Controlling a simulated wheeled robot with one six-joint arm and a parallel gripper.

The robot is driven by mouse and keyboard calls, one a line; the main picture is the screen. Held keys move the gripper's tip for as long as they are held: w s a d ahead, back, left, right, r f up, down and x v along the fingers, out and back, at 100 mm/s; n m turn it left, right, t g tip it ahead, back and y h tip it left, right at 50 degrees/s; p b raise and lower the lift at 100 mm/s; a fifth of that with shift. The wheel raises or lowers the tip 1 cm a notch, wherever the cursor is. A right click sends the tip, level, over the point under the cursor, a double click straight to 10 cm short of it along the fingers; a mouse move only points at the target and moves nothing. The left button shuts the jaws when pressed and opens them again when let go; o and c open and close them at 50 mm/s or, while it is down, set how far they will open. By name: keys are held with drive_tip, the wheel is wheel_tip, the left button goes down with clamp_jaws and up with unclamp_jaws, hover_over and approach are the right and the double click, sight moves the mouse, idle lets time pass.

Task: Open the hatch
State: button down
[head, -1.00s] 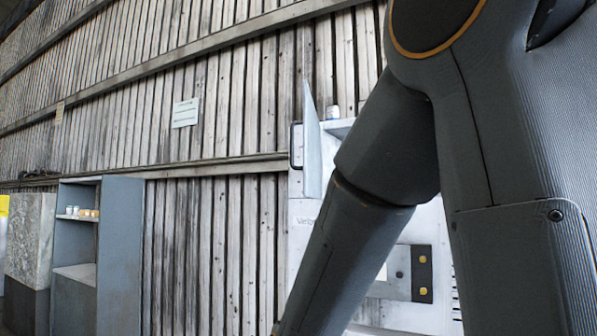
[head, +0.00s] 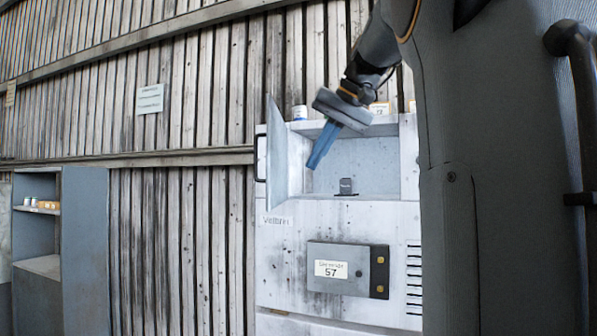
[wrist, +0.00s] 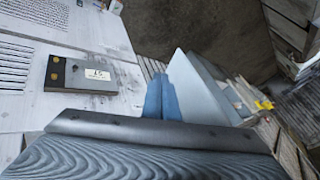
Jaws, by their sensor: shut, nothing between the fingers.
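The hatch (head: 279,160) is a pale grey door on the white cabinet (head: 300,240). In the head view it stands swung out at the left side of an open compartment, with a black handle (head: 260,158) at its left. My gripper (head: 313,163) has blue fingers, shut and empty, angled down-left in front of the opening, on the inner side of the hatch. In the wrist view my gripper (wrist: 161,80) appears next to the pale hatch panel (wrist: 200,92); I cannot tell whether they touch.
The compartment holds a small dark object (head: 346,187). A grey box labelled 57 (head: 347,270) sticks out below. A blue-grey shelf unit (head: 88,250) stands at left.

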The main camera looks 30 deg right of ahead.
drive_tip(key=p, duration=0.2)
approach(272, 206)
wheel_tip(272, 206, down, 4)
drive_tip(key=d, duration=0.2)
drive_tip(key=shift+w+a+r+p, duration=0.1)
drive_tip(key=shift+w+a+p, duration=0.35)
drive_tip(key=shift+a, duration=0.3)
drive_tip(key=shift+w+a+r+p, duration=0.15)
drive_tip(key=shift+w+a+p, duration=0.3)
drive_tip(key=shift+a, duration=0.3)
drive_tip(key=shift+w, duration=0.1)
